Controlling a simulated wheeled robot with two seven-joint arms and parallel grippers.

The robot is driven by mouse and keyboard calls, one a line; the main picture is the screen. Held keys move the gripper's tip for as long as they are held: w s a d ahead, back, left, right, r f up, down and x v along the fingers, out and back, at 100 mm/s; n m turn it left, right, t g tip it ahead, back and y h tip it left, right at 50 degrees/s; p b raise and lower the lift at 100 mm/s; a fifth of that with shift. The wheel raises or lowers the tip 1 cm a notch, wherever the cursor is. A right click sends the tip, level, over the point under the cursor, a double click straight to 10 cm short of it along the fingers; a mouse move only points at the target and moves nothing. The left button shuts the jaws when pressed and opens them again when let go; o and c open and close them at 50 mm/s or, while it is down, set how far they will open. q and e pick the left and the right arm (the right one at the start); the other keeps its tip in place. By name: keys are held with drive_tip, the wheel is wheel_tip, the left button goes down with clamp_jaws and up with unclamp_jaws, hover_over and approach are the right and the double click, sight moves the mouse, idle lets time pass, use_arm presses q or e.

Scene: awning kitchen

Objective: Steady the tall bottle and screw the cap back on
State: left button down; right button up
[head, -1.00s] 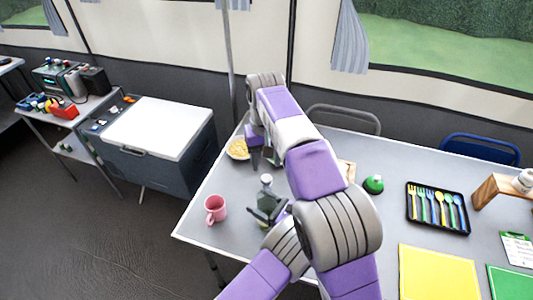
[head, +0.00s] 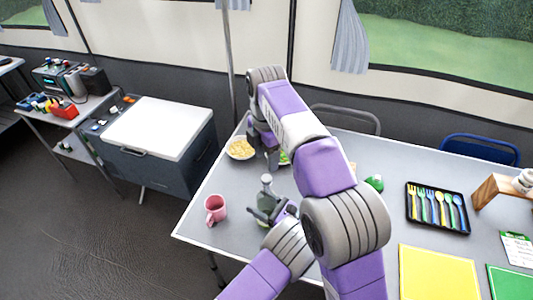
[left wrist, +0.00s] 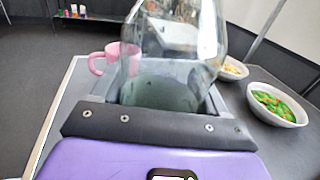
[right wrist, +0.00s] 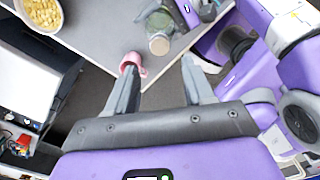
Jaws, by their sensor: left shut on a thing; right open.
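The tall clear bottle (head: 266,190) stands upright near the table's left part, with dark greenish contents low in it. My left gripper (head: 263,212) is shut around its lower body. In the left wrist view the bottle's glass (left wrist: 172,45) fills the space above the fingers, and its top is out of frame. The right wrist view also shows the bottle (right wrist: 160,33). My right gripper (head: 272,160) is behind the bottle in the head view, beside the food bowls. Its fingers (right wrist: 160,85) are open with nothing between them. I cannot make out the cap.
A pink mug (head: 215,208) stands left of the bottle. A pasta bowl (head: 240,149) and a bowl of green food (left wrist: 275,103) are behind it. My right arm hides the table's middle. A cutlery tray (head: 411,208) and a yellow mat (head: 437,273) lie at right.

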sight(266, 178)
drive_tip(key=n, duration=0.3)
drive_tip(key=shift+r, duration=0.1)
drive_tip(key=shift+f, duration=4.05)
